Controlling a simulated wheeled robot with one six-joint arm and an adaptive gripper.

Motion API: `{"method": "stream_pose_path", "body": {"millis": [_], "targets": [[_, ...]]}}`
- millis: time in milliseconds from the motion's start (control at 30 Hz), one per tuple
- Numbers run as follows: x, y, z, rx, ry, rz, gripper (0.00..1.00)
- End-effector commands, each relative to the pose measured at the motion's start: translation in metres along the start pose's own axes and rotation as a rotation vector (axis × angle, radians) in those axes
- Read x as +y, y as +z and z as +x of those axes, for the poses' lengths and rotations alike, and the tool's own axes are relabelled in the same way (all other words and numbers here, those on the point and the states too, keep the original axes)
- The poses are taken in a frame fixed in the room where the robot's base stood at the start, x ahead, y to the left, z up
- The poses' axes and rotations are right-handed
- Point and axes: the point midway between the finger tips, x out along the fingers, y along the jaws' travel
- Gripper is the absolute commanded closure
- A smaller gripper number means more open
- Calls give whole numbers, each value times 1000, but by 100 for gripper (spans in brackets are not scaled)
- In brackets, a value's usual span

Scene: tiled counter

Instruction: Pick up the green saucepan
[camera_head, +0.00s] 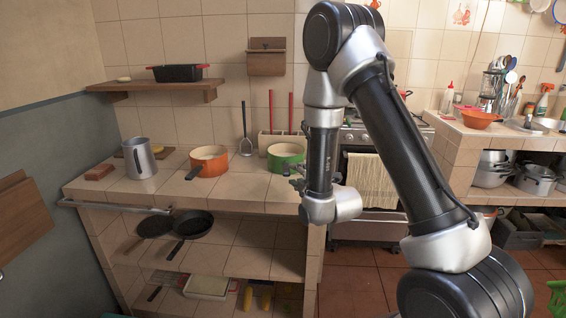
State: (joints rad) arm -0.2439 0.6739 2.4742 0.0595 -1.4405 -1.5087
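The green saucepan (283,151) stands upright on the tiled counter, near its right end. It has a green outside and a pale inside, and its handle is not clearly visible. My arm comes down from above on the right of it. My gripper (294,178) is small and dark in the picture, just in front of the saucepan's lower right side and partly hidden by my wrist. I cannot tell whether it touches the saucepan or whether its fingers are open or shut.
An orange saucepan (208,160) stands left of the green one, with a metal jug (139,158) farther left. A utensil holder (279,139) with red-handled tools is behind the green saucepan. A stove (372,165) is at the right. Frying pans (192,223) lie on the shelf below.

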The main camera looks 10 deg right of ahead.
Motion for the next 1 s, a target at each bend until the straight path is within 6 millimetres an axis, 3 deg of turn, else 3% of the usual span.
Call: {"method": "stream_pose_path", "body": {"millis": [500, 800, 867, 1000], "targets": [[-1, 0, 68, 0, 8, -6, 62], [-2, 0, 76, 0, 5, -5, 62], [-2, 0, 76, 0, 5, -5, 69], [-2, 0, 76, 1, 5, -5, 94]]}}
